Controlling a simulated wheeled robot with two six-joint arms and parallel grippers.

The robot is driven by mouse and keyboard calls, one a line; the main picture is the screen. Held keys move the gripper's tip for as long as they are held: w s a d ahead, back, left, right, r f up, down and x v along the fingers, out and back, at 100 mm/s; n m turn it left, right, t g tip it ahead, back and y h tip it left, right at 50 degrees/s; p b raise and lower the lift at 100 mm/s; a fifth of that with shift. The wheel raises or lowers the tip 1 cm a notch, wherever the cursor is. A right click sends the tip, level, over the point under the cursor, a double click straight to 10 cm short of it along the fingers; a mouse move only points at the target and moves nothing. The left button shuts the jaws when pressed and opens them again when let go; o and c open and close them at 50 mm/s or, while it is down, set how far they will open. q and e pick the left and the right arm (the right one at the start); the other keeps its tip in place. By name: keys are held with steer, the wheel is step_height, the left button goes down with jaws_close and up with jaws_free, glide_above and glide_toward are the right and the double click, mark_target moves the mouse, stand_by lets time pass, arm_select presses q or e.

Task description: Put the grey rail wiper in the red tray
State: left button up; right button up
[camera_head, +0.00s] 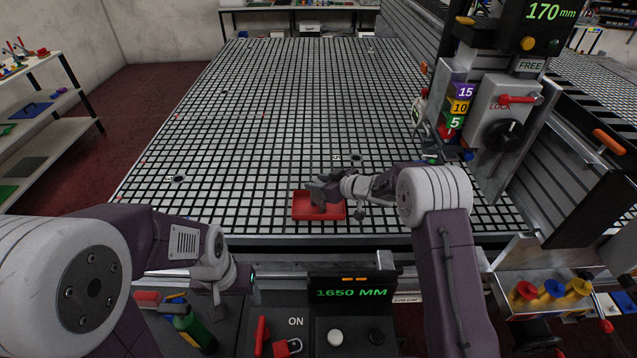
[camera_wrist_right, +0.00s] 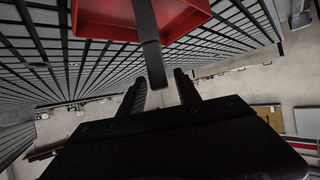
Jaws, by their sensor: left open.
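The red tray (camera_head: 301,213) sits at the near edge of the grid table; its corner shows at the top of the right wrist view (camera_wrist_right: 95,20). My right gripper (camera_head: 322,190) is over the tray. In the right wrist view, the grey rail wiper (camera_wrist_right: 150,40) is a dark grey bar between the two fingers of my right gripper (camera_wrist_right: 161,82), reaching toward the tray. Whether the wiper touches the tray floor I cannot tell. My left gripper (camera_head: 248,280) is open, low at the near side, left of the 1650 MM display.
The grid table (camera_head: 280,100) is mostly clear behind the tray. A gantry column with a lock panel (camera_head: 500,105) stands at the right. A control panel (camera_head: 350,292) lies along the front, with a green bottle (camera_head: 193,330) at its left. Coloured pegs (camera_head: 552,290) stand at the right.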

steer(key=shift+r, duration=0.1)
steer(key=shift+s+d+r, duration=0.15)
steer(key=shift+r, duration=0.05)
steer(key=v, duration=1.1)
steer(key=shift+s+d, duration=0.2)
steer(key=s+d+f+m+h, duration=0.2)
steer(key=s+d+m+h, duration=0.4)
steer(key=d+h, duration=0.3)
steer(key=s+f+m+g, duration=0.1)
steer(key=s+f+g, duration=0.1)
steer(key=s, duration=0.8)
steer(key=s+d+f+m+g, duration=0.1)
steer(key=s+g, duration=0.4)
steer(key=s, duration=0.6)
steer(key=shift+s+f+m+y, duration=0.3)
steer(key=shift+f+m, duration=0.3)
steer(key=shift+f, duration=0.3)
